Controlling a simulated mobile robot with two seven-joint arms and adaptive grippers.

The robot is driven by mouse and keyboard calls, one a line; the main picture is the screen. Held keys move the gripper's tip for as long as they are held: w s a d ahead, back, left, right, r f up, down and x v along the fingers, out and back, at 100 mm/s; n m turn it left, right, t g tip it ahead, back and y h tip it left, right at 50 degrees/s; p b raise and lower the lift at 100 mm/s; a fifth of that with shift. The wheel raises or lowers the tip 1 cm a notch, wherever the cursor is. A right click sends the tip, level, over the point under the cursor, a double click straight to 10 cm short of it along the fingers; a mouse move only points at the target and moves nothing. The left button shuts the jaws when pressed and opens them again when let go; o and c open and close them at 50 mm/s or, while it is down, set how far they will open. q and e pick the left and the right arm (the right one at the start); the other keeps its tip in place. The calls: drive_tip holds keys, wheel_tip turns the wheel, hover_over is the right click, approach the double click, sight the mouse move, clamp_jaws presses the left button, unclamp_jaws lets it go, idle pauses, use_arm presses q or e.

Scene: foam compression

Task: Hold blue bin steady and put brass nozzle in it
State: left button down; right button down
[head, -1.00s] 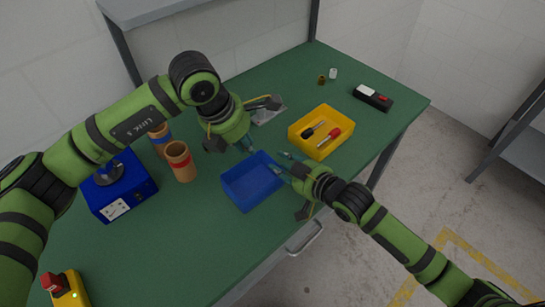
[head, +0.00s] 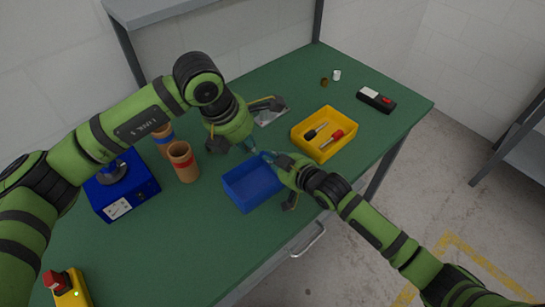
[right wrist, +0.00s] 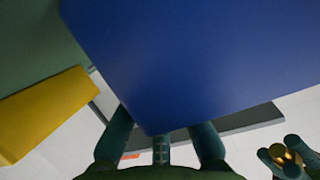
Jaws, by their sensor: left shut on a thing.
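The blue bin (head: 252,189) sits near the table's front edge and looks empty where I can see in. In the right wrist view its blue side (right wrist: 190,60) fills the middle.
A yellow tray (head: 297,134) with two screwdriver-like tools stands right of the bin. Orange-brown cylinders (head: 183,163) and a blue device (head: 128,197) stand to the left. A black box (head: 375,100), a white cap (head: 336,75) and a small brass-coloured piece (head: 324,82) lie at the back.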

use_arm(q)
hover_over(253, 189)
drive_tip(key=shift+f, duration=5.8)
drive_tip(key=c, duration=1.1)
unclamp_jaws()
drive_tip(key=v, duration=1.2)
